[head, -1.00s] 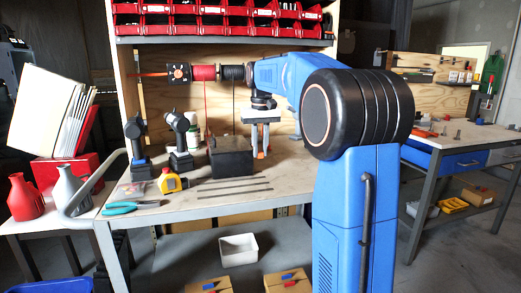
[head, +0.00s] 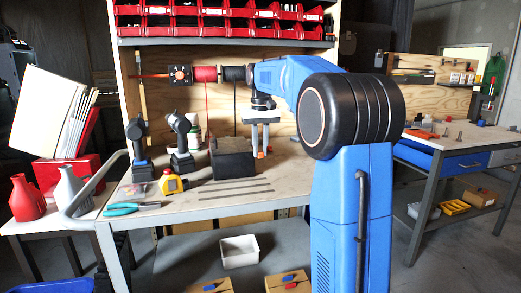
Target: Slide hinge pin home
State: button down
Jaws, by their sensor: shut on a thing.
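My gripper (head: 260,151) points down over the back right of the wooden bench (head: 190,205), below the end of my blue arm. Its pale fingers with orange parts are close together just right of a black box (head: 232,160). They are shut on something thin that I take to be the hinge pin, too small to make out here. I cannot tell whether the fingers or the pin touch the box. No hinge or hole shows clearly.
Three dark rods (head: 235,190) lie in front of the box. Two cordless drills (head: 181,140), a yellow tape measure (head: 171,182) and teal pliers (head: 130,209) are on the left. The bench's front right is clear.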

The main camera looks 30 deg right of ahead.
jog(key=shift+w+d, duration=0.2)
jog(key=shift+w, duration=0.4)
jog(key=c, duration=1.5)
grip_release()
jog(key=shift+c, duration=0.2)
notch_tip(320, 180, up, 17)
jog(key=shift+s+a+r, duration=0.15)
jog(key=shift+s+r, duration=0.05)
jog(key=shift+s, duration=0.25)
jog(key=s+a+f+n+t, duration=0.1)
jog(key=s+a+f, duration=0.5)
jog(key=s, duration=0.3)
jog(key=s+a+f+n+t, duration=0.1)
jog(key=s+a+f, duration=0.45)
jog(key=s, duration=0.25)
jog(key=s+a+f+t, duration=0.1)
jog(key=s+a+f, duration=0.2)
jog(key=s+f, duration=0.7)
jog(key=s+a+f+n+t, duration=0.1)
jog(key=s+a+f, duration=0.2)
jog(key=s+f, duration=0.7)
notch_tip(320, 180, down, 5)
jog(key=shift+s+a+r, duration=0.1)
jog(key=shift+s+a, duration=0.1)
jog(key=shift+s, duration=0.15)
